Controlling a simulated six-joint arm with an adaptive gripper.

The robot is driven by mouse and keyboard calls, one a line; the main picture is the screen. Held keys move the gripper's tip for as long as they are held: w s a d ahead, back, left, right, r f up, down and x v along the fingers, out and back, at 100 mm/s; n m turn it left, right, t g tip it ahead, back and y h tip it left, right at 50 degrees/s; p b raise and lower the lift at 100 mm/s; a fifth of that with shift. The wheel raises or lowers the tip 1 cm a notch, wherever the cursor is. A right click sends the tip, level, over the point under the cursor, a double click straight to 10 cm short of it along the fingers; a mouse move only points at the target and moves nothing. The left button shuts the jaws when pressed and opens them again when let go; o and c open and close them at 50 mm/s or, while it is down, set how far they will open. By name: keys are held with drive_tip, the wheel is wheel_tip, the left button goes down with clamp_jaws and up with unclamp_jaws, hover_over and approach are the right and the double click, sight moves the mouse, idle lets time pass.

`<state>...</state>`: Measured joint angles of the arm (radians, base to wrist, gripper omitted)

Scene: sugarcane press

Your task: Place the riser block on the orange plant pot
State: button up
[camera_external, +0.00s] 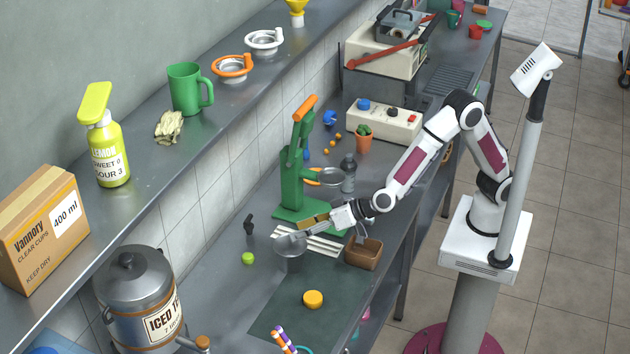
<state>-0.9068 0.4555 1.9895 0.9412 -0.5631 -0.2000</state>
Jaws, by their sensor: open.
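The orange plant pot (363,143) stands on the counter in front of the cream control box, with a small green plant in it. A small tan block (313,221), likely the riser block, is at the foot of the green press. My gripper (332,220) is low over the counter, right beside this block on its right. It is open. The picture is too small to tell whether the fingers touch or surround the block.
The green press (298,170) stands left of my gripper. A metal pot (290,253), white strips and a brown bin (363,253) lie nearby. A bottle (348,174) stands between my gripper and the plant pot. The dark green mat (335,290) is mostly clear around a yellow-orange disc (313,299).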

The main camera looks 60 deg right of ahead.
drive_tip(key=t+h, duration=0.2)
hover_over(320, 299)
drive_tip(key=w, duration=0.3)
wheel_tip(320, 299, down, 10)
drive_tip(key=f, duration=0.1)
drive_tip(key=s+f+h, duration=0.1)
drive_tip(key=s+f, duration=0.1)
drive_tip(key=s, duration=0.1)
drive_tip(key=s+f+t+h, duration=0.1)
drive_tip(key=s+f, duration=0.2)
drive_tip(key=s+f+t, duration=0.1)
drive_tip(key=s+f, duration=0.2)
drive_tip(key=shift+s+f+h, duration=0.2)
drive_tip(key=shift+f+h, duration=0.05)
drive_tip(key=shift+h, duration=0.15)
drive_tip(key=shift+s+d+f+t, duration=0.2)
drive_tip(key=shift+s+t, duration=0.1)
drive_tip(key=shift+t, duration=0.1)
drive_tip(key=shift+w+f, duration=0.2)
drive_tip(key=shift+w, duration=1.1)
drive_tip(key=shift+w+a+f, duration=0.1)
drive_tip(key=shift+w+f, duration=0.05)
drive_tip(key=shift+w, duration=0.7)
drive_tip(key=shift+w+a+f, duration=0.1)
drive_tip(key=shift+w+f, duration=0.1)
drive_tip(key=shift+w, duration=0.65)
drive_tip(key=shift+w+a+f, duration=0.1)
drive_tip(key=shift+w+f, duration=0.05)
drive_tip(key=shift+w, duration=0.7)
drive_tip(key=c, duration=1.3)
